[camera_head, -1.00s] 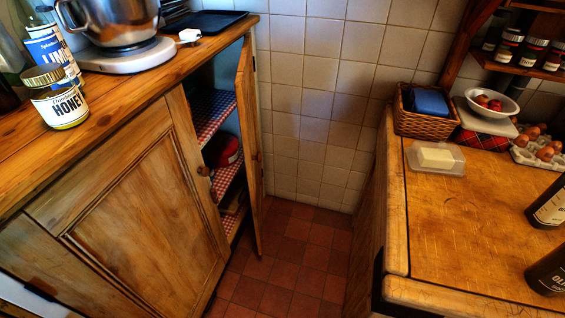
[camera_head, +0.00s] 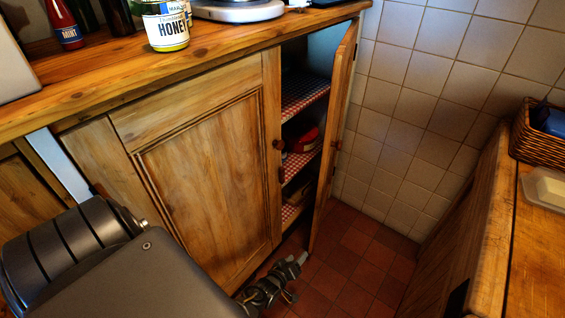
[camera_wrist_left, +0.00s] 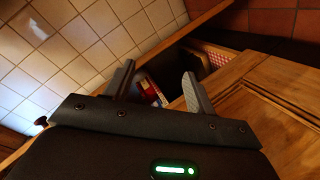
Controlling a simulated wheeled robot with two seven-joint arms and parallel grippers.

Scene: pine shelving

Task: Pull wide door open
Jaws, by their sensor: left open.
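The wide door (camera_head: 205,170) is a pine panel in the lower cupboard, and it looks shut. Its round wooden knob (camera_head: 278,145) is at the right edge. It also shows in the left wrist view (camera_wrist_left: 285,105), at the right. My left gripper (camera_head: 280,280) is low in front of the door's bottom right corner, below the knob and apart from it. In the left wrist view its two fingers (camera_wrist_left: 158,75) are apart with nothing held, facing the cupboard opening. My right gripper is not in view.
The narrow door (camera_head: 335,130) stands open, right of the wide door. Shelves with checked cloth (camera_head: 303,95) and a red item (camera_head: 302,138) show inside. A wooden worktop (camera_head: 490,230) is at the right. Red tiled floor (camera_head: 350,260) lies between, free.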

